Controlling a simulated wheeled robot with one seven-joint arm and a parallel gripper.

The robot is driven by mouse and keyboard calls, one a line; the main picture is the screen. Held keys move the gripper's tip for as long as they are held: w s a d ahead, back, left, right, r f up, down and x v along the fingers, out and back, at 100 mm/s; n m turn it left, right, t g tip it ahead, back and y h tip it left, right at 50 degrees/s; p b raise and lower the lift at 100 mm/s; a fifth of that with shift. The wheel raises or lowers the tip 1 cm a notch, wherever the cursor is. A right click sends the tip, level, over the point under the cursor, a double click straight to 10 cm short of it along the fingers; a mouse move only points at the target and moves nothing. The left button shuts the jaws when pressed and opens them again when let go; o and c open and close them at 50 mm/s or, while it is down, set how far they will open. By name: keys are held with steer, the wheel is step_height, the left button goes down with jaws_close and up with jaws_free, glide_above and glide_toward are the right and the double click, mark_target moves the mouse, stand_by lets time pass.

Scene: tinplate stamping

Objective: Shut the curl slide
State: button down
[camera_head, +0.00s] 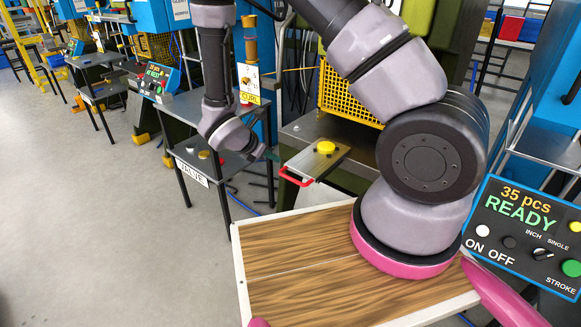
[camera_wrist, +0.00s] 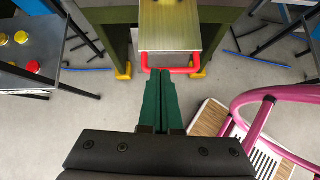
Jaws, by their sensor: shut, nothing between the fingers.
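My gripper (camera_head: 272,155) is just left of the handle in the head view. Its green fingers (camera_wrist: 160,76) are together and empty, with tips close to the handle. Whether they touch it I cannot tell.
A dark table (camera_head: 205,170) with a label and coloured round pieces stands left of the slide. A control box (camera_head: 530,235) reading READY is at the right. The yellow mesh guard (camera_head: 350,98) is above the slide. Open grey floor (camera_head: 110,240) lies at the left.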

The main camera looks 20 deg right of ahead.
mark_target(315, 160)
steer(key=w+d+f+n, duration=0.1)
steer(key=w+d+f, duration=0.3)
steer(key=f, duration=0.5)
steer(key=shift+d, duration=0.65)
steer(key=shift+w+d, duration=0.1)
steer(key=w+d, duration=0.3)
steer(key=d, duration=0.2)
steer(key=w+d, duration=0.4)
steer(key=d, duration=0.1)
steer(key=w+d, duration=0.3)
steer(key=d, duration=0.1)
steer(key=shift+w+d, duration=0.4)
steer(key=shift+a, duration=0.1)
